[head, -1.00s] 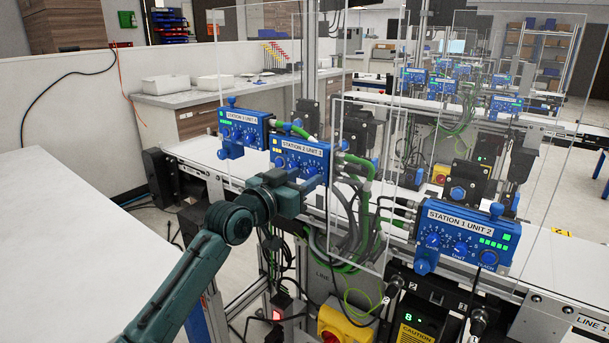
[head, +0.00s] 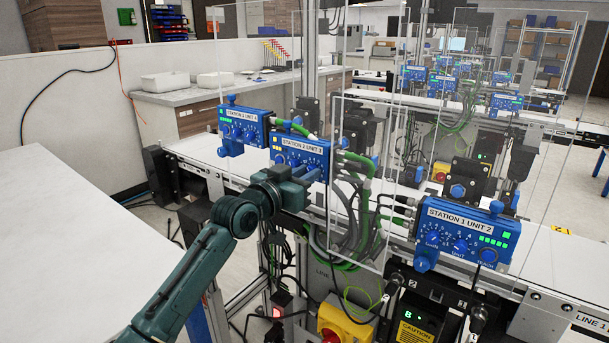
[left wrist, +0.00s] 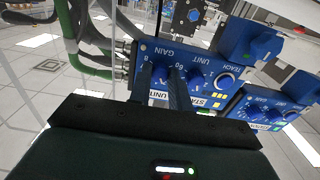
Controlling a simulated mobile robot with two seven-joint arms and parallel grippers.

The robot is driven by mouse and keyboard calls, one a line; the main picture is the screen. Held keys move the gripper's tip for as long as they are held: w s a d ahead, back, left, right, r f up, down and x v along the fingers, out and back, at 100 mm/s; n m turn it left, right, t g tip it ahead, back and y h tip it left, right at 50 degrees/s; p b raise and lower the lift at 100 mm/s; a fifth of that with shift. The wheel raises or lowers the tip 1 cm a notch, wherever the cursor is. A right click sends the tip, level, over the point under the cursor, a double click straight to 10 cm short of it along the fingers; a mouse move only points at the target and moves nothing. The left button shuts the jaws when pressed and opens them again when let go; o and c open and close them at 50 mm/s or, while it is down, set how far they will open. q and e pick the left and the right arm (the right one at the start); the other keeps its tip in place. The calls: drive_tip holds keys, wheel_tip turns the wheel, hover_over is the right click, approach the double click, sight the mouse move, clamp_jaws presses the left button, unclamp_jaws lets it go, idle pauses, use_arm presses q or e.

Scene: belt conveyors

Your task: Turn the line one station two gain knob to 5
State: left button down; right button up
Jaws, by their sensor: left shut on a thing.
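The blue station two sensor box (head: 300,151), labelled STATION 2 UNIT 3, sits above the near conveyor in the head view. My left gripper (head: 292,176) is at the lower front of this box and hides part of its knob row. In the left wrist view the box (left wrist: 208,62) appears turned, with GAIN, UNIT and TEACH printed on it. My left gripper (left wrist: 172,84) is shut on the gain knob (left wrist: 160,72), mostly hidden between the dark fingers. The unit knob (left wrist: 195,79) is beside it. The gain knob's setting cannot be read. My right gripper is not in view.
The STATION 1 UNIT 2 box (head: 466,236) stands to the right, and another blue box (head: 242,126) is to the left. Green hoses (head: 352,163) and clear guard panels (head: 360,150) are close to the right of my gripper. A white bench (head: 70,250) is at left.

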use_arm(q)
drive_tip(key=shift+m, duration=0.3)
drive_tip(key=m+p, duration=0.1)
drive_tip(key=m, duration=0.7)
drive_tip(key=shift+r+m, duration=0.15)
drive_tip(key=shift+m, duration=0.15)
drive_tip(key=shift+m+p, duration=0.45)
drive_tip(key=shift+m, duration=0.75)
drive_tip(key=c, duration=1.3)
unclamp_jaws()
drive_tip(key=shift+a, duration=0.1)
